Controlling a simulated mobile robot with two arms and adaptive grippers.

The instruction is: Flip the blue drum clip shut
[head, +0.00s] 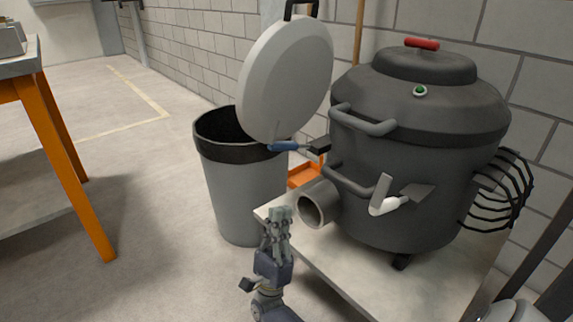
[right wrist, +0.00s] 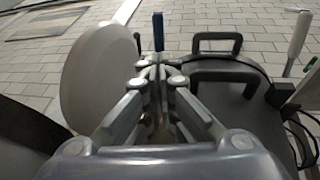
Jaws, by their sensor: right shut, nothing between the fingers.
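The blue clip lever (head: 284,147) sticks out to the left from a dark bracket (head: 318,148) on the side of the dark grey drum (head: 365,150). The blue lever also shows in the right wrist view (right wrist: 158,32), upright in the picture just beyond the fingertips. My right gripper (head: 280,212) is shut and empty, pointing up, below the blue lever in the head view and apart from it there. In the right wrist view its fingers (right wrist: 160,66) meet in front of the lever; I cannot tell the exact gap. My left gripper is not in view.
A pipe stub (head: 315,203), two side handles and a white lever (head: 388,203) project from the drum. The drum stands on a pale platform (head: 345,272).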

